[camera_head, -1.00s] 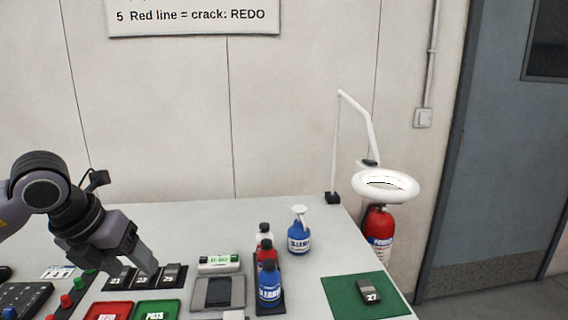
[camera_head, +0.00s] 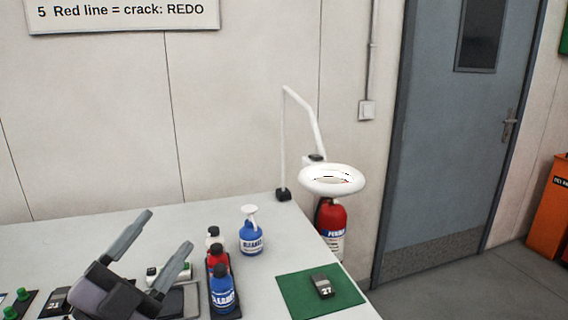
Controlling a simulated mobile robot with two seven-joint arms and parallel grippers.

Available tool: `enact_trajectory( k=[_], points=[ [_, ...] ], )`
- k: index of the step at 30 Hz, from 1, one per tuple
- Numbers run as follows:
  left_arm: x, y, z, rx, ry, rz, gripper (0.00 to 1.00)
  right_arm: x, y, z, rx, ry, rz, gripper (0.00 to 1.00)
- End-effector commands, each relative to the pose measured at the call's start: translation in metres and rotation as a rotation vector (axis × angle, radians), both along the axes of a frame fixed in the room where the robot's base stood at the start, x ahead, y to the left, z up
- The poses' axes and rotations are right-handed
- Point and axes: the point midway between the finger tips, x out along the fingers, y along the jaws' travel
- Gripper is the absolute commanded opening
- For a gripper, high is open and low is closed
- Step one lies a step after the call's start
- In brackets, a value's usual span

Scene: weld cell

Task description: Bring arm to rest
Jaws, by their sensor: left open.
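My left gripper (camera_head: 167,232) is at the lower left of the head view, above the table (camera_head: 307,238). Its two grey fingers are spread and point up and to the right, with nothing between them. It hides part of the pad and the small display box behind it. My right gripper is not in view.
A rack of bottles (camera_head: 221,290) stands just right of my left gripper, with a blue spray bottle (camera_head: 252,238) behind. A green mat (camera_head: 296,297) carries a dark block marked 27 (camera_head: 322,287). A ring lamp (camera_head: 332,180) overhangs the right edge, near a fire extinguisher (camera_head: 331,222).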

Motion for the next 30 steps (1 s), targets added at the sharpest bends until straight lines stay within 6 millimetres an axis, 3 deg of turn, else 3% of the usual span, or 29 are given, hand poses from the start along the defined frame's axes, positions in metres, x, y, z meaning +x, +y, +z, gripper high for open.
enact_trajectory(
  k=[4,8,11,15,21,27,30],
  points=[
    [0.008,0.040,-0.053,-0.203,0.276,0.200,0.63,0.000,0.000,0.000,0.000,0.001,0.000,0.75],
    [-0.002,0.068,-0.115,-0.327,0.554,0.360,0.63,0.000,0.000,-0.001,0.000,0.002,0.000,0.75],
    [-0.023,0.082,-0.168,-0.396,0.791,0.468,0.63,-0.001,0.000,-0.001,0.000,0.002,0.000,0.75],
    [-0.069,0.088,-0.235,-0.449,1.118,0.582,0.63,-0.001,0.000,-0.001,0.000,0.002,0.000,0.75],
    [-0.133,0.081,-0.290,-0.463,1.469,0.655,0.63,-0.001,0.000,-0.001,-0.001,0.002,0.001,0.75],
    [-0.192,0.068,-0.319,-0.452,1.747,0.675,0.63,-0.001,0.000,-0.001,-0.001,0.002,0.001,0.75],
    [-0.213,0.062,-0.330,-0.442,1.842,0.669,0.63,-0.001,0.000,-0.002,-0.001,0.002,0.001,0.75]
  ],
)
